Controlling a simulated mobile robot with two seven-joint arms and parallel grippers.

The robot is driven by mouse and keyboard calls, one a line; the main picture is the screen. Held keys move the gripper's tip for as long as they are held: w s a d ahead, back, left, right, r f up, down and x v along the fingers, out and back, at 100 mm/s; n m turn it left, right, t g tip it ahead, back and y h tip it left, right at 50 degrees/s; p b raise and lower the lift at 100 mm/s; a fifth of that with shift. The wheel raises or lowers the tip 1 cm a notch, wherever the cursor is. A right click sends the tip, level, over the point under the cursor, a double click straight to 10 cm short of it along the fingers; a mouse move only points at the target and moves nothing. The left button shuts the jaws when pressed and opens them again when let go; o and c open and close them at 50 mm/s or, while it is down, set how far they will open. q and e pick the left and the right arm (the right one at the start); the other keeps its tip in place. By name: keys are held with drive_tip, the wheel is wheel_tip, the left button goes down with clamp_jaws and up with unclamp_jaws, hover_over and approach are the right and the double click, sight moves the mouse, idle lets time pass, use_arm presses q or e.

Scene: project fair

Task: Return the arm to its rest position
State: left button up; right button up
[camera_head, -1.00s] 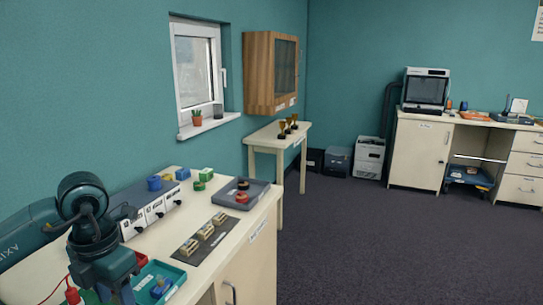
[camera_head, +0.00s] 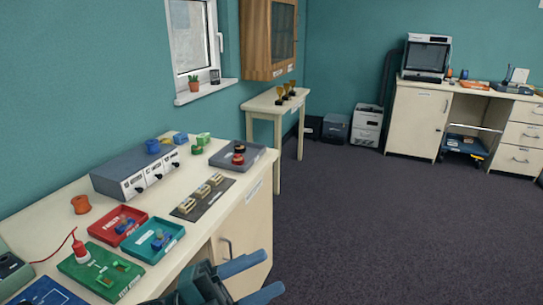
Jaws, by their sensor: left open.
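My left gripper (camera_head: 274,271) is at the bottom middle of the head view. Its two blue fingers point right and are spread apart, with nothing between them. It is in front of the workbench (camera_head: 243,225), overlapping the cabinet's lower front in the picture. The rest of my left arm runs out of the bottom edge. My right gripper is not in view.
The bench carries a red tray (camera_head: 101,232), a teal tray (camera_head: 133,250), a green board (camera_head: 82,262), a grey control box (camera_head: 115,178), an orange spool (camera_head: 80,205) and a dark grey tray (camera_head: 222,160). The dark carpet (camera_head: 370,230) to the right is clear.

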use_arm(q)
drive_tip(key=w+a+f+n+t+y, duration=0.4)
drive_tip(key=f+n+t+y, duration=0.5)
drive_tip(key=n, duration=0.6)
drive_tip(key=s+a+f+n+y, duration=0.3)
drive_tip(key=f+n+y, duration=0.1)
drive_tip(key=f, duration=0.2)
drive_tip(key=s+a+f+n+g+y, duration=0.1)
drive_tip(key=s+a+f+n+y, duration=0.2)
drive_tip(key=f, duration=0.4)
drive_tip(key=shift+s+a+f+n+g+y, duration=0.3)
drive_tip(key=shift+a+n+y, duration=0.2)
drive_tip(key=shift+n, duration=0.6)
drive_tip(key=s+f+g, duration=0.1)
drive_tip(key=s+f, duration=0.1)
drive_tip(key=s+f+n+g, duration=0.1)
drive_tip(key=s+f, duration=0.1)
drive_tip(key=s+a+f+n+g+y, duration=0.1)
drive_tip(key=f, duration=0.1)
drive_tip(key=shift+s+a, duration=0.1)
drive_tip(key=shift+s, duration=0.3)
